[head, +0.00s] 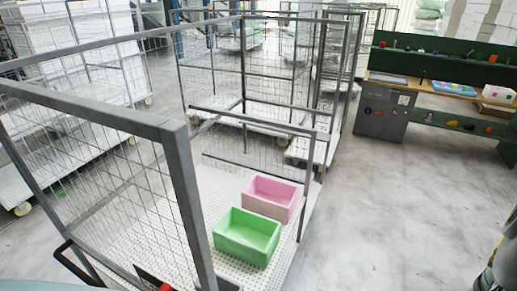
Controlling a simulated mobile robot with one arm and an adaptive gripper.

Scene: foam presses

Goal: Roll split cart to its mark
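A large grey-framed mesh cart (180,150) fills the left and middle foreground, close in front of me. Its white perforated deck (150,235) carries a green open box (246,238) and a pink open box (270,198) beside each other near the right edge. A black bar, perhaps a handle (72,262), shows at its lower left. I cannot tell for sure that this is the split cart. I make out no floor mark. My gripper is not in view, so any hold on the cart is hidden.
More mesh carts stand behind, one with white stacks (100,70) at left. A green workbench (440,70) with small coloured items and a grey cabinet (383,108) stand at the back right. The concrete floor (400,200) right of the cart is clear.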

